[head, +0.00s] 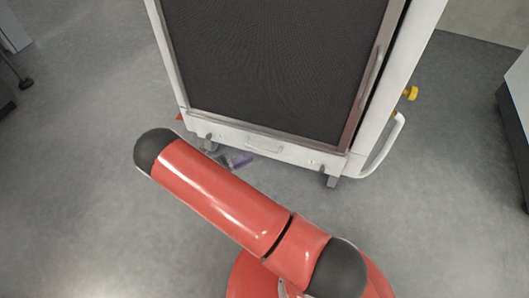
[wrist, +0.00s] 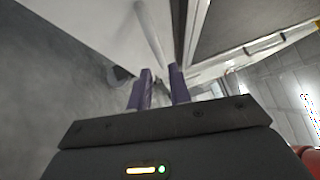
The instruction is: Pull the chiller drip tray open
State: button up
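The chiller's drip tray (head: 225,134) is a pale strip along the bottom of the cabinet front in the head view, below the dark mesh panel. Its small bar handle (head: 264,145) is at the middle of the strip. The tray looks flush with the cabinet. My gripper (head: 240,160) shows only in part, with purple fingers low beside the tray's lower edge, left of the handle; my red arm hides some of it. In the wrist view my gripper (wrist: 160,72) is open, with a gap between its fingers. Nothing is seen held. I cannot tell whether it touches the tray.
The mesh panel (head: 270,60) has a long vertical handle (head: 371,75) at its right. A white curved bar (head: 387,150) and a yellow knob (head: 411,93) stick out at the cabinet's right side. Casters (head: 332,181) stand beneath. The grey floor (head: 90,150) around is mostly clear.

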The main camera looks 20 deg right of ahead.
aim_at(264, 150)
jog(key=x, duration=0.6)
jog(key=shift+d, duration=0.4)
grip_shut()
